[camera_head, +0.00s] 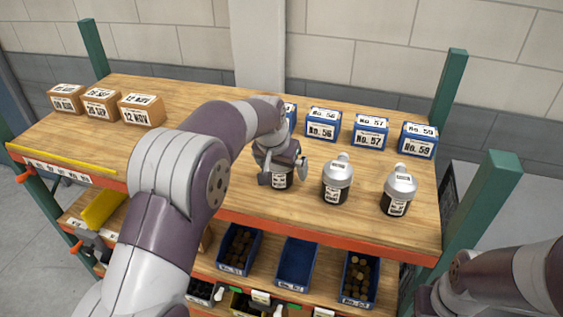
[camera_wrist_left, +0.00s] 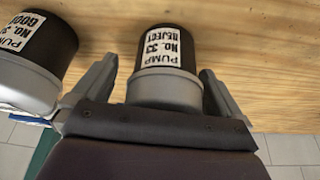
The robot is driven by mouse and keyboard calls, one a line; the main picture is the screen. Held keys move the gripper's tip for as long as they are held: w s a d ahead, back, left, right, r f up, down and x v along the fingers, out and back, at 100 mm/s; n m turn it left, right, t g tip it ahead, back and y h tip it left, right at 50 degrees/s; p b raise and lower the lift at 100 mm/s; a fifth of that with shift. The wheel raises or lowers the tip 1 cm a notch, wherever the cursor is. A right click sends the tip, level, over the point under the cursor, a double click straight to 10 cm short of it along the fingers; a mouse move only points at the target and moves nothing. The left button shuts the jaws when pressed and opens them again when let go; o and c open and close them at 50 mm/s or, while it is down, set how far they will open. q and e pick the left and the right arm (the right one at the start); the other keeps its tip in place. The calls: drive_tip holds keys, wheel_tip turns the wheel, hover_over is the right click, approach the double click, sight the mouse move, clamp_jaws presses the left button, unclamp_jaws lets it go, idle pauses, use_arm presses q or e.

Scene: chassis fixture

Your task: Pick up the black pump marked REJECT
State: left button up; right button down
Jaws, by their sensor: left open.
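The black pump marked REJECT (camera_wrist_left: 165,50), with a grey metal cap and a white label reading No. 33, stands upright on the wooden bench top. In the head view its black body (camera_head: 283,183) shows below my left gripper (camera_head: 284,175), which hides its top. In the left wrist view the open fingers of my left gripper (camera_wrist_left: 158,68) are on both sides of this pump, with a small gap at each side. A second black pump marked GOOD (camera_wrist_left: 35,50) stands close outside one finger. My right gripper is not in view.
Two more pumps with silver tops, a middle one (camera_head: 337,180) and a right one (camera_head: 398,192), stand in the same row. Blue labelled boxes (camera_head: 370,132) stand behind, brown boxes (camera_head: 100,103) at back left. Blue bins (camera_head: 295,264) sit on the lower shelf. Green posts (camera_head: 449,88) flank the bench.

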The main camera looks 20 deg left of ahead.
use_arm(q)
drive_tip(key=shift+w+a+f, duration=0.25)
drive_tip(key=shift+w+a, duration=0.05)
drive_tip(key=shift+s+a, duration=0.15)
drive_tip(key=shift+a, duration=0.05)
drive_tip(key=shift+s+r, duration=0.2)
drive_tip(key=shift+s, duration=0.15)
drive_tip(key=c, duration=0.3)
drive_tip(key=shift+s+d+r, duration=0.1)
drive_tip(key=shift+s+r, duration=0.05)
drive_tip(key=shift+s, duration=0.1)
drive_tip(key=c, duration=0.5)
drive_tip(key=shift+d, duration=0.1)
drive_tip(key=c, duration=0.5)
drive_tip(key=shift+w, duration=0.15)
drive_tip(key=shift+c, duration=0.9)
drive_tip(key=shift+w, duration=0.3)
